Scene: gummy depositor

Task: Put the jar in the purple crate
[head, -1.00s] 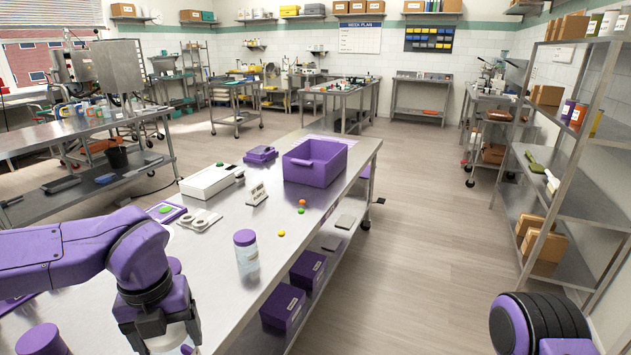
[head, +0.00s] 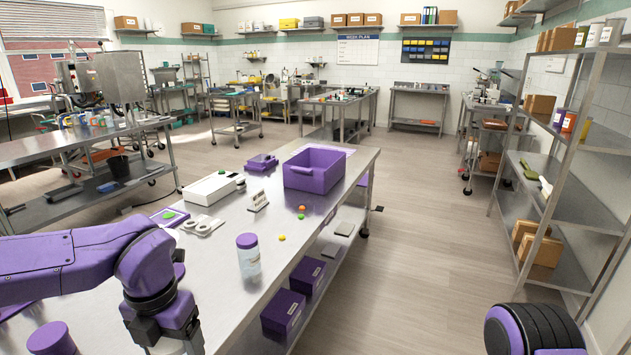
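The jar (head: 249,260) is clear with a purple lid and stands upright on the steel table, near its right edge. The purple crate (head: 312,178) sits farther back on the same table; the part of its inside that shows looks empty. My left arm comes in from the left and its wrist points down, left of the jar and apart from it. The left gripper's fingers are below the bottom edge of the picture. My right gripper is out of view; only a part of my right arm shows at bottom right.
A white box (head: 209,188), a small sign (head: 258,201) and small gummies (head: 282,238) lie around the table (head: 225,290). Purple bins (head: 283,312) stand on its lower shelf. A purple round-topped thing (head: 50,341) is cut off at bottom left.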

